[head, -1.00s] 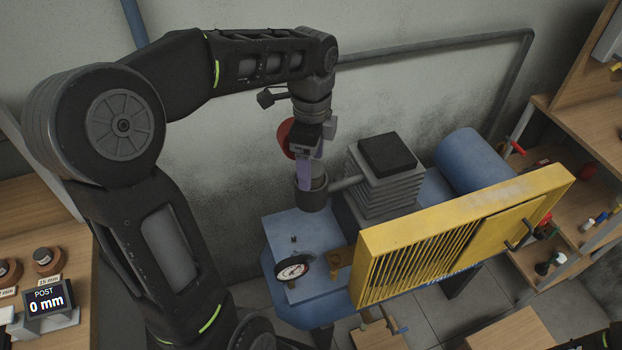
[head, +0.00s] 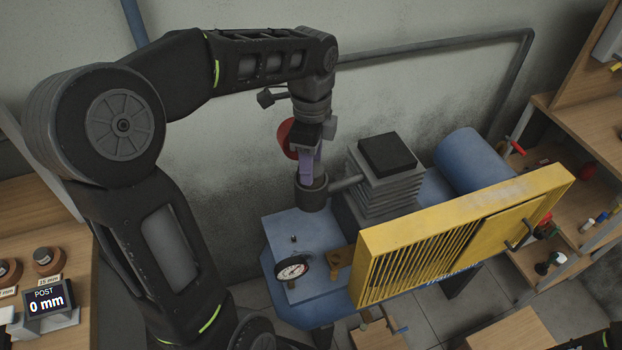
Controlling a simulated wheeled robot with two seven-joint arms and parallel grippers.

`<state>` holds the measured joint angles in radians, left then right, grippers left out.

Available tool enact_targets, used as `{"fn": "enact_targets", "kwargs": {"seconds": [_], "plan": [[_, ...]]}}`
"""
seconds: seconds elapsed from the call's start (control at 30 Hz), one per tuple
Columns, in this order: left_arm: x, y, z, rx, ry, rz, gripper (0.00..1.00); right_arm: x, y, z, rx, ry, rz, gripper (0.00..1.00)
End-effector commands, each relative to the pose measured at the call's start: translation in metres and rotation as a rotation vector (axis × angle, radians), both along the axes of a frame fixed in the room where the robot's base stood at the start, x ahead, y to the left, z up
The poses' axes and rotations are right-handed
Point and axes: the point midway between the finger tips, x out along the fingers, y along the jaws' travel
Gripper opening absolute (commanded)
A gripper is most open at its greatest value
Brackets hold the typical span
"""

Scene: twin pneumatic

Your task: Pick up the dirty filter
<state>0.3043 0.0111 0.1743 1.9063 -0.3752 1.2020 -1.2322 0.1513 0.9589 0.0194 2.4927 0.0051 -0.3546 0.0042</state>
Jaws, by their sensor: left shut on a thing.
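My left gripper (head: 309,171) points down at the mouth of a dark round housing (head: 312,195) on the blue machine. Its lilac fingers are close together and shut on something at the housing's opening. That is where the dirty filter seems to be, but the fingers and the housing's rim hide it, so I cannot make out its shape. A red round part (head: 285,138) shows just behind and left of the gripper. My right gripper is out of view.
Right of the housing stand a finned grey block (head: 385,185) with a black top and a blue cylinder (head: 470,160). A yellow grille guard (head: 440,240) and a dial gauge (head: 292,269) are in front. Wooden shelves stand at right; a POST display (head: 48,299) is at left.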

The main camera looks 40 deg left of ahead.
Motion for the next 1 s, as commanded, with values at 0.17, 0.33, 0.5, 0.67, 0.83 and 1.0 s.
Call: {"fn": "enact_targets", "kwargs": {"seconds": [0.17,0.33,0.5,0.67,0.83,1.0], "plan": [[0.000,0.000,0.000,0.000,0.000,0.000,0.00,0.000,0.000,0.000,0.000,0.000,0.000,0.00],[0.000,0.000,0.000,0.000,0.000,0.000,0.00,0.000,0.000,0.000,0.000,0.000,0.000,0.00],[0.001,0.000,0.005,0.001,-0.002,0.000,0.00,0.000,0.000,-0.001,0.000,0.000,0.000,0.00],[0.001,0.000,0.024,0.001,-0.005,0.001,0.00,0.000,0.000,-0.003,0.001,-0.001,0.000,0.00],[0.001,0.000,0.060,0.000,-0.004,0.000,0.00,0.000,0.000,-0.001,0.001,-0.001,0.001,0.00],[0.000,0.000,0.094,0.000,-0.001,0.000,0.00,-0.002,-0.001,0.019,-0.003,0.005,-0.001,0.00]]}}
